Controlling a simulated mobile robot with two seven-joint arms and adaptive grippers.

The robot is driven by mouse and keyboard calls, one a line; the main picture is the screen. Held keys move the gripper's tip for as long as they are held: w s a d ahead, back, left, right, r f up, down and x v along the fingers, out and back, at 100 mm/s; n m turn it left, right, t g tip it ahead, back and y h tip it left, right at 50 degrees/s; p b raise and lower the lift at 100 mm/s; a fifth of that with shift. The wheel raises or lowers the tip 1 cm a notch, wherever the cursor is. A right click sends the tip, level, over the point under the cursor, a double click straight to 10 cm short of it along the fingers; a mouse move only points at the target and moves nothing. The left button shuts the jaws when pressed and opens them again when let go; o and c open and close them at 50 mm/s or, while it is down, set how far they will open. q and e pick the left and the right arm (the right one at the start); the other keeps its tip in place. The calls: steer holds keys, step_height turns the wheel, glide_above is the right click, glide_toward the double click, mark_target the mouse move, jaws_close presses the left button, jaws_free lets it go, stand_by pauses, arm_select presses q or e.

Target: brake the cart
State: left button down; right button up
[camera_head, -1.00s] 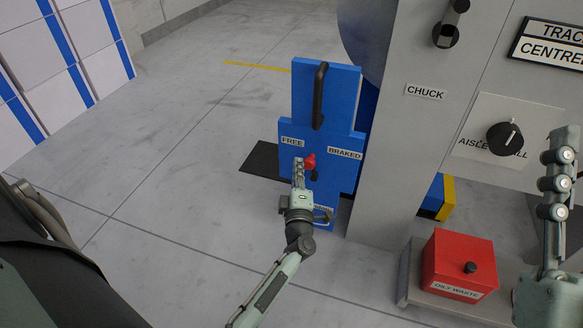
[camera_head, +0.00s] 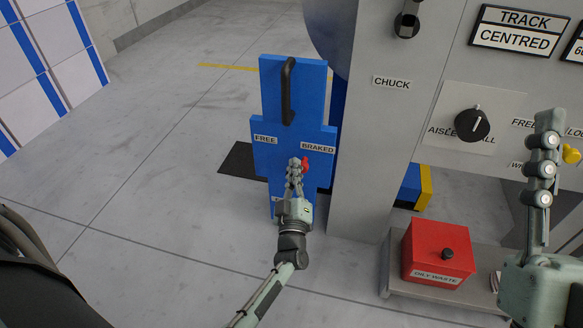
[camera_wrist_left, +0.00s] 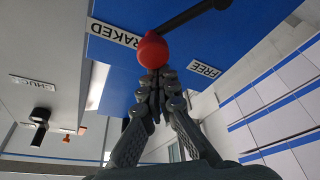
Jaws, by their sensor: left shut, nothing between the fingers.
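The blue cart (camera_head: 290,85) stands on the floor with a black upright handle, a FREE label (camera_head: 265,139) on the left and a BRAKED label (camera_head: 318,149) on the right. The red brake knob (camera_head: 304,163) sits below the labels, nearer BRAKED. My left gripper (camera_head: 294,166) is shut and empty, its fingertips at the knob's left side. In the left wrist view, the knob (camera_wrist_left: 152,50) is just beyond the shut fingertips; whether they touch is unclear. My right gripper (camera_head: 546,122) is at the right, away from the cart; its finger gap is hidden.
A grey machine (camera_head: 375,130) with a CHUCK label and a black dial (camera_head: 472,124) stands right of the cart. A red OILY WASTE box (camera_head: 437,252) rests on a low grey ledge. Open floor (camera_head: 160,190) lies left of the cart. Blue-striped white panels stand at far left.

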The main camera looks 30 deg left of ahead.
arm_select(q)
steer(key=shift+d+f, duration=0.15)
steer(key=shift+d, duration=0.05)
arm_select(e)
steer(key=shift+s+d+r, duration=0.1)
steer(key=shift+r, duration=0.3)
